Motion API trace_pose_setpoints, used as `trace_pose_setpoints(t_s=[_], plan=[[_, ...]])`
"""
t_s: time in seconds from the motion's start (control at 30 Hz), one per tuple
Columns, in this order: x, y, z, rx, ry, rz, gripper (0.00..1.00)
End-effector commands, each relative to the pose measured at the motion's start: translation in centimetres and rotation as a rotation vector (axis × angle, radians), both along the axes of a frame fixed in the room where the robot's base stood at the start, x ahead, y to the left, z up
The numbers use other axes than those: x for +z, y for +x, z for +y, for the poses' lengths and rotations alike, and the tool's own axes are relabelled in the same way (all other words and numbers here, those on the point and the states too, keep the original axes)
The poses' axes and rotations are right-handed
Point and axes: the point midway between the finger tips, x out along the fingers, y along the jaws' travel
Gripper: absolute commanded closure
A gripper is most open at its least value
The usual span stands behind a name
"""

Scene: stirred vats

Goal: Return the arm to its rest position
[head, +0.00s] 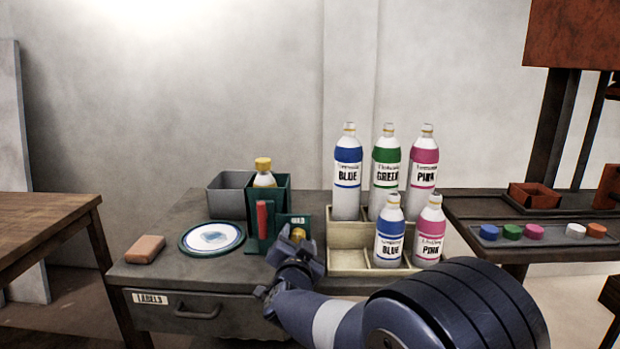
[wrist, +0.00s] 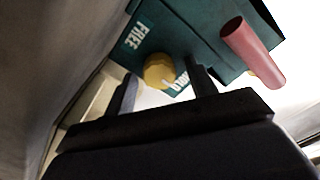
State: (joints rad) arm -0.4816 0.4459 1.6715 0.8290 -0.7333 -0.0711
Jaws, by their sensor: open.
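My arm reaches from the lower right over the grey workbench (head: 190,270) in the head view. My gripper (head: 297,247) is low at the bench, in front of the dark green holder (head: 267,222). A small yellow cap (head: 298,233) shows at the gripper. In the wrist view my two fingers (wrist: 162,88) are apart, with the yellow cap (wrist: 158,70) beyond and between them. Whether they touch it I cannot tell. The green holder (wrist: 185,30) bears white lettering, and a red handle (wrist: 250,52) sticks out of it. What is under the cap is mostly hidden.
Right of my gripper, a beige rack (head: 346,262) holds several labelled bottles (head: 348,170). Left are a round plate (head: 212,238), a brown block (head: 145,249) and a grey bin (head: 228,195). A yellow-capped bottle (head: 264,172) stands at the holder.

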Motion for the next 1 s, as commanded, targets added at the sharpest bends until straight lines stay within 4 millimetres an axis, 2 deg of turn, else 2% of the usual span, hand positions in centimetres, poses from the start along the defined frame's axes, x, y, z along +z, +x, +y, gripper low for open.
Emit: trace_pose_setpoints(t_s=[0.7,1.0], plan=[[0.36,0.0,0.29,0.001,-0.727,0.027,0.47],[0.13,0.0,0.33,0.0,-0.864,0.03,0.47]])
